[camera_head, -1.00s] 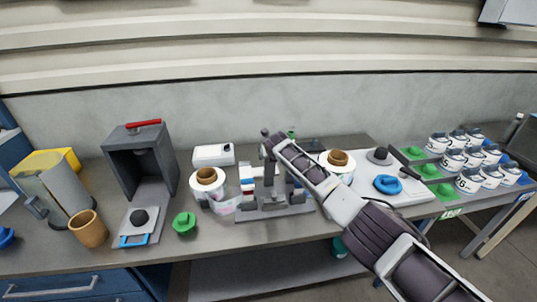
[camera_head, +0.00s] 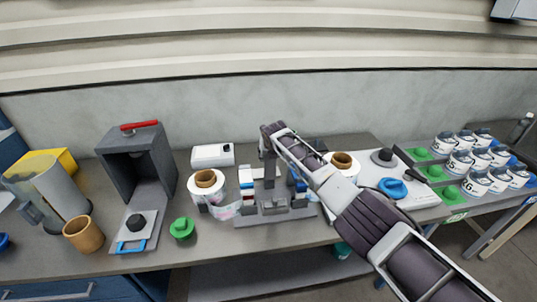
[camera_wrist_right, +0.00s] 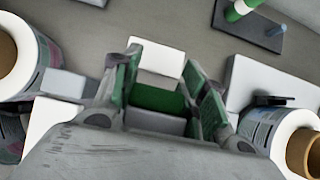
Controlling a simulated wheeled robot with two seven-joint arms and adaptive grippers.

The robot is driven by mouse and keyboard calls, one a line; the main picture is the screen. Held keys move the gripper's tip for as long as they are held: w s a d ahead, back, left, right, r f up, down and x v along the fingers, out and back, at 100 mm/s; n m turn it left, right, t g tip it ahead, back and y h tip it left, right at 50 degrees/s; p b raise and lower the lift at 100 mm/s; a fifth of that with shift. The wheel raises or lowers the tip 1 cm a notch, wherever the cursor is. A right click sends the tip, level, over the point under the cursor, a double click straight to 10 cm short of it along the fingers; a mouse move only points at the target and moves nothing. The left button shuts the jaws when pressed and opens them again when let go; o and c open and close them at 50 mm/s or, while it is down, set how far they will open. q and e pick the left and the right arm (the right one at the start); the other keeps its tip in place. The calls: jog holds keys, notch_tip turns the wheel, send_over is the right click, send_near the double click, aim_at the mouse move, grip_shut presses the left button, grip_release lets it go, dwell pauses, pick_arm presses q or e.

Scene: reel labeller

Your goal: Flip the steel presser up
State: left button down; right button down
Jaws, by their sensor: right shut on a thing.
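The labeller (camera_head: 276,213) is a grey steel fixture on the bench, with an upright frame and a flat base. My right gripper (camera_head: 267,143) is above the back of it, with a grey upright part just below the gripper. In the right wrist view the green-padded fingers (camera_wrist_right: 165,92) stand either side of a pale grey piece, which I take to be the steel presser (camera_wrist_right: 157,57). The gripper is shut on it. The fingers hide much of the presser, and its exact tilt is hard to tell. My left gripper is not in view.
Label reels stand left (camera_head: 207,188) and right (camera_head: 343,166) of the labeller. A blue ring (camera_head: 393,187) and labelled cans (camera_head: 473,160) are at right.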

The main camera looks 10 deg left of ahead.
jog(key=shift+s+f, duration=0.1)
jog(key=shift+f, duration=0.15)
jog(key=c, duration=0.8)
grip_release()
jog(key=shift+r, duration=0.1)
jog(key=shift+o, duration=0.2)
jog(key=shift+r, duration=0.1)
jog(key=shift+r, duration=0.1)
jog(key=shift+s+d+r, duration=0.1)
jog(key=shift+s+r, duration=0.15)
jog(key=shift+r, duration=0.25)
jog(key=v, duration=1)
jog(key=shift+s, duration=0.2)
